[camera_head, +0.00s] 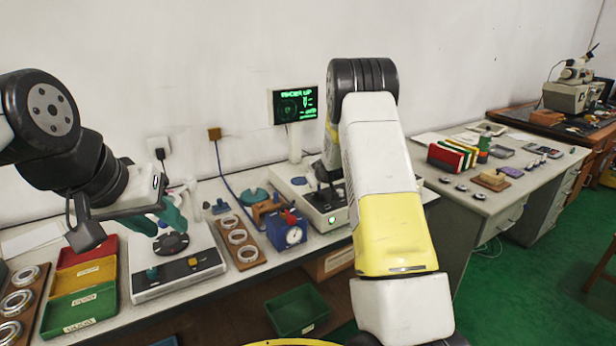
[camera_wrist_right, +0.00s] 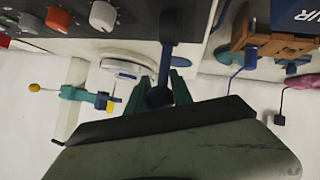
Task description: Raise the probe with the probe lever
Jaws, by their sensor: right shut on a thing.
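The probe lever (camera_wrist_right: 166,62) is a dark bar with a round knob in the right wrist view. My right gripper (camera_wrist_right: 160,95) has its green fingertips on both sides of that knob and is shut on it. In the head view my right arm covers this gripper and most of the lever area. The probe itself cannot be made out. My left gripper (camera_head: 158,218) has its teal fingers apart and empty, above a pale device with a black disc (camera_head: 171,243).
A monitor (camera_head: 294,104) with green text stands behind the machine. Red, yellow and green bins (camera_head: 80,306) are at the left. A side table (camera_head: 480,205) is at the right.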

